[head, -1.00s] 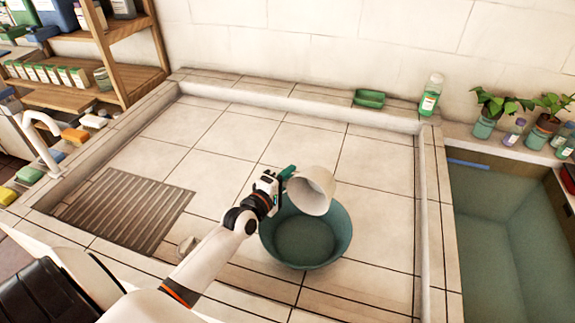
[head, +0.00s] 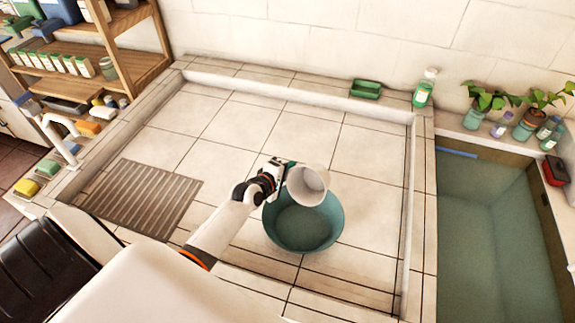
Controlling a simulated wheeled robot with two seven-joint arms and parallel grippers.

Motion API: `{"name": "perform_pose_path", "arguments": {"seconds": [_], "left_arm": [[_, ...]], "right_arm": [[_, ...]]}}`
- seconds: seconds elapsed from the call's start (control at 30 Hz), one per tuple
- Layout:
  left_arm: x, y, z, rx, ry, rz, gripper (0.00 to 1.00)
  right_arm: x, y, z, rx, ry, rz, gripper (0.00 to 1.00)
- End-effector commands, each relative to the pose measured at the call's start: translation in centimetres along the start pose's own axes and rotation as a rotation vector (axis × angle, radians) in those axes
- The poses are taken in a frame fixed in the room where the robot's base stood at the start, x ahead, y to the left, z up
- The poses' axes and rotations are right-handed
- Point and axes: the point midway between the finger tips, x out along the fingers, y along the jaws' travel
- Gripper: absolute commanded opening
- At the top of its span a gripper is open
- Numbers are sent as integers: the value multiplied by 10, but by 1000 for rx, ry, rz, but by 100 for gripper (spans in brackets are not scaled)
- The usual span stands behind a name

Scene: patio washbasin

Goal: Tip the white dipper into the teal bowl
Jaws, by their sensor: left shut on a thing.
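The white dipper (head: 308,186) is tilted over the far part of the teal bowl (head: 303,235), with its open mouth towards me. My left gripper (head: 284,172) is shut on the dipper at its left side, where a bit of green shows between the fingers. The dipper hides part of the bowl's far rim. The bowl stands on the tiled basin floor, and its inside looks plain teal; I cannot tell whether it holds water. My right gripper is not in the head view.
A slatted drain grate (head: 143,198) lies at the left of the basin floor. A green soap dish (head: 365,89) and a bottle (head: 424,92) stand on the back ledge. A water trough (head: 490,220) is at the right. The back of the basin is clear.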

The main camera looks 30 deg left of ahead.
Motion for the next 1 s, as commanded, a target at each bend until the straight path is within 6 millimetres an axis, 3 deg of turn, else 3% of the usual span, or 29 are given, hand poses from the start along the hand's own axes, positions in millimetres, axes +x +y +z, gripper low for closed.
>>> {"name": "perform_pose_path", "arguments": {"seconds": [0.03,0.17,0.27,0.7,1.0], "left_arm": [[-4,-11,0,-3,0,22,0],[-6,-15,-1,-4,1,88,0],[-2,-11,-2,-5,3,152,0],[-9,-28,0,-9,0,503,0],[-12,-34,0,-10,-1,635,0]], "right_arm": [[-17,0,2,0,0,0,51],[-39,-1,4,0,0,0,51],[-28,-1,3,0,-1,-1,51],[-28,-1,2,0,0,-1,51],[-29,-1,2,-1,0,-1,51]]}}
